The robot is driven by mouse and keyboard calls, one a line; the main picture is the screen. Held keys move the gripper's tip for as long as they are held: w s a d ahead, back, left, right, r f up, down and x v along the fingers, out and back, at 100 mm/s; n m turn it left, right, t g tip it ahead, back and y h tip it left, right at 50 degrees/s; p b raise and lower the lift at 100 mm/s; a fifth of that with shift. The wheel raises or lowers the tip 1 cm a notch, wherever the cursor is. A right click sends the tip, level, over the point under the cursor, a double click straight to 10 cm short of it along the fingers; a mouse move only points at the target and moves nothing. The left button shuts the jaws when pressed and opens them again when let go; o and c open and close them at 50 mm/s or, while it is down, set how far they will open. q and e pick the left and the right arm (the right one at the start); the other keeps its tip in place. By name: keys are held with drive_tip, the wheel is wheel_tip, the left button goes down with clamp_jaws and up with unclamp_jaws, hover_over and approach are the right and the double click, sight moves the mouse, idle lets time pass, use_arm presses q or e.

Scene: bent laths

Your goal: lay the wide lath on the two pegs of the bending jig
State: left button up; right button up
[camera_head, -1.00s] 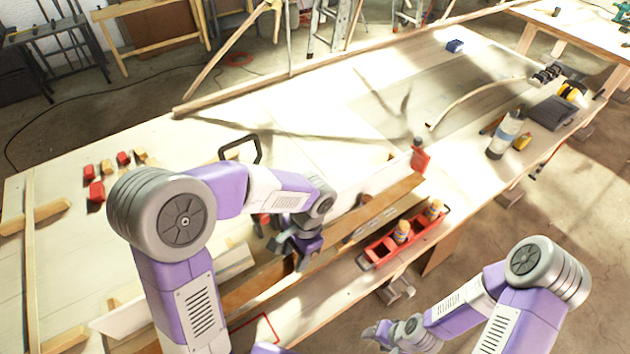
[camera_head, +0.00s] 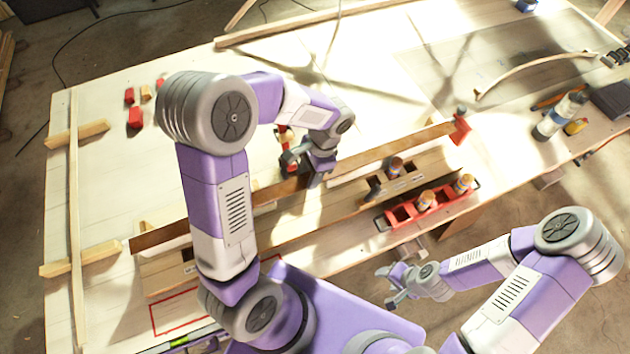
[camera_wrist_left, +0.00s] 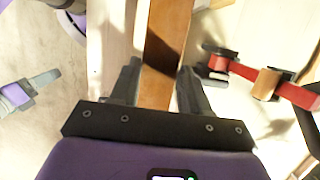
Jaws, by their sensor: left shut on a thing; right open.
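The wide lath (camera_head: 393,150) is a long flat brown strip, slanting from the lower left to near a red clamp-like piece (camera_head: 462,127) at right. My left gripper (camera_head: 318,172) is shut on the lath near its middle. In the left wrist view the lath (camera_wrist_left: 166,50) runs between the two fingers (camera_wrist_left: 158,85). My right gripper (camera_head: 392,287) is open and empty in front of the bench edge. A long pale wooden piece (camera_head: 300,222) lies just in front of the lath. I cannot pick out the two pegs, or tell whether the lath touches anything below.
A wooden holder with dark slots (camera_head: 410,181) and a red tray with bottles (camera_head: 403,213) stand at the front edge. Red blocks (camera_head: 135,117) lie at left. A curved lath (camera_head: 530,65) and a bottle (camera_head: 560,115) are at right.

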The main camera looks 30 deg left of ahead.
use_arm(q)
drive_tip(key=shift+w+a+f, duration=0.3)
drive_tip(key=shift+w+a, duration=0.3)
drive_tip(key=shift+a, duration=0.1)
wheel_tip(320, 180, down, 12)
drive_tip(key=b, duration=0.9)
drive_tip(key=shift+b, duration=0.35)
drive_tip(key=shift+f+b, duration=0.3)
drive_tip(key=o, duration=1.4)
drive_tip(key=shift+d+r, duration=0.1)
drive_tip(key=shift+r, duration=0.05)
drive_tip(key=shift+p+v, duration=2.4)
drive_tip(key=shift+v, duration=0.45)
drive_tip(key=shift+r, duration=0.1)
